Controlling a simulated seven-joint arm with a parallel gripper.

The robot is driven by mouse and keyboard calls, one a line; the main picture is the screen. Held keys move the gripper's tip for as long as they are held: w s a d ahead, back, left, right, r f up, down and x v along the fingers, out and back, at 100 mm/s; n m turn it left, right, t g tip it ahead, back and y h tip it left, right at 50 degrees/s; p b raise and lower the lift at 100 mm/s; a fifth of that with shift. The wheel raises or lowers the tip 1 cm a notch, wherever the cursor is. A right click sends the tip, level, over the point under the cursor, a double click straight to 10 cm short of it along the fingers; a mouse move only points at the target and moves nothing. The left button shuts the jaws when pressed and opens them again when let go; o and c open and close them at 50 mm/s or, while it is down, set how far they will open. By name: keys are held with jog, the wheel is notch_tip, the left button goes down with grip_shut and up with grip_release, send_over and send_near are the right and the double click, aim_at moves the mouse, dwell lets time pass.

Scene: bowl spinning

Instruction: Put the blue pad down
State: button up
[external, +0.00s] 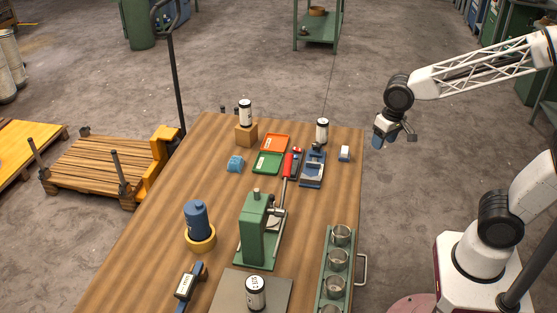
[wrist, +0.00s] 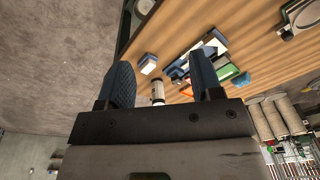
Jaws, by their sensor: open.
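My gripper (external: 383,139) is off the table's right edge, raised above the floor, at the end of the white arm. In the wrist view my gripper (wrist: 162,82) has its two blue ribbed fingers wide apart, with nothing held between them. A small light-blue object (external: 235,163) lies on the table left of the green tray; I cannot tell whether it is the blue pad. A small blue and white block (external: 344,154) sits near the right edge, and it also shows in the wrist view (wrist: 148,64). My gripper is apart from both.
The wooden table (external: 150,245) carries a green press (external: 254,230), an orange tray (external: 275,142), a green tray (external: 267,163), a blue stand (external: 312,170), a blue bottle in a yellow ring (external: 199,236) and a rack of metal cups (external: 337,262). Bare wood shows at left.

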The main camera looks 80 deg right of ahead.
jog(key=w+d+f+m, duration=0.5)
jog(key=w+d, duration=0.2)
jog(key=d, duration=0.2)
jog(key=m+g, duration=0.1)
jog(key=m, duration=0.4)
send_over(345, 149)
notch_tip(345, 149, down, 7)
jog(key=shift+r, duration=0.1)
jog(key=shift+f, duration=1.3)
jog(key=shift+a+f, duration=0.1)
jog(key=shift+f, duration=2.5)
jog(key=c, duration=0.8)
jog(key=shift+o, duration=0.2)
jog(key=shift+r, duration=0.1)
